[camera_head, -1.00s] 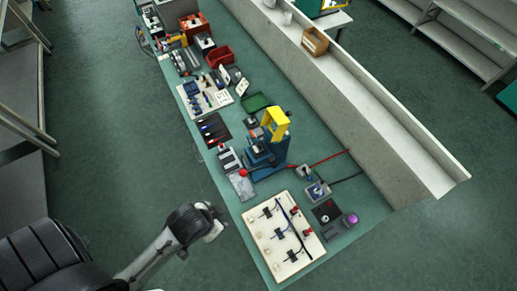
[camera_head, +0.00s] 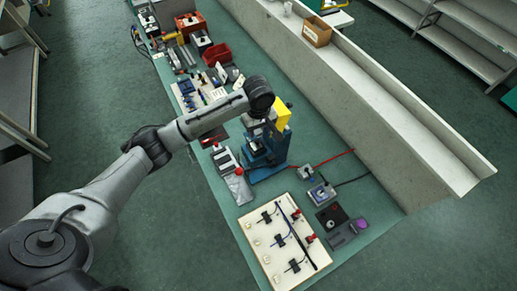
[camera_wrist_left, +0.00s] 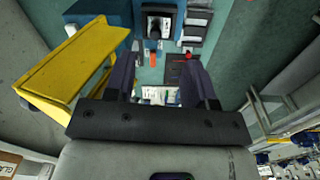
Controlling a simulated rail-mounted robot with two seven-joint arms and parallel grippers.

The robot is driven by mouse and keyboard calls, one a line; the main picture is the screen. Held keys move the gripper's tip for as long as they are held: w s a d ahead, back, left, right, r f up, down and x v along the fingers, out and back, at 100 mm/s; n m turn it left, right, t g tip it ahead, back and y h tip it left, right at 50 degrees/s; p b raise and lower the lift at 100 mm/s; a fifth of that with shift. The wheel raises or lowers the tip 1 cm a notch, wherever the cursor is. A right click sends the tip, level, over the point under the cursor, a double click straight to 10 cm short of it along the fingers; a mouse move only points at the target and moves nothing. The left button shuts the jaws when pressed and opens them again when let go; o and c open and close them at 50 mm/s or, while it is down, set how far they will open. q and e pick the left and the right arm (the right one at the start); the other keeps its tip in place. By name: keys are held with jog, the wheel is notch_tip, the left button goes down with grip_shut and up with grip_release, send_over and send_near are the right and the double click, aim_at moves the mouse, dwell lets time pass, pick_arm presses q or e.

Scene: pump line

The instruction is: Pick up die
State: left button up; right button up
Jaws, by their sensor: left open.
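My left gripper (camera_head: 269,130) is over the bench at the blue press (camera_head: 264,166), partly covering its yellow guard (camera_head: 284,115). In the left wrist view the two dark fingers of my left gripper (camera_wrist_left: 160,84) are apart, with nothing held between them. The yellow guard (camera_wrist_left: 75,70) is close on the left of the fingers. A dark part on a light plate (camera_wrist_left: 160,22) and a small orange piece (camera_wrist_left: 153,57) lie beyond the fingers. I cannot tell for sure which piece is the die. My right gripper is out of view.
A white board with black clips (camera_head: 282,243) lies at the bench's near end. Small boxes (camera_head: 321,193) with red and black cables stand right of the press. A red bin (camera_head: 216,54) is farther back. A pale ledge (camera_head: 370,110) runs along the bench's right side.

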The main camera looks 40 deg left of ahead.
aim_at(257, 140)
pick_arm(q)
jog(key=shift+n, duration=0.8)
jog(key=f, duration=0.4)
jog(key=w+a+f, duration=0.1)
jog(key=f, duration=0.3)
jog(key=a+f, duration=0.1)
jog(key=f, duration=0.3)
jog(key=shift+w+a, duration=0.15)
jog(key=shift+w, duration=0.25)
grip_shut()
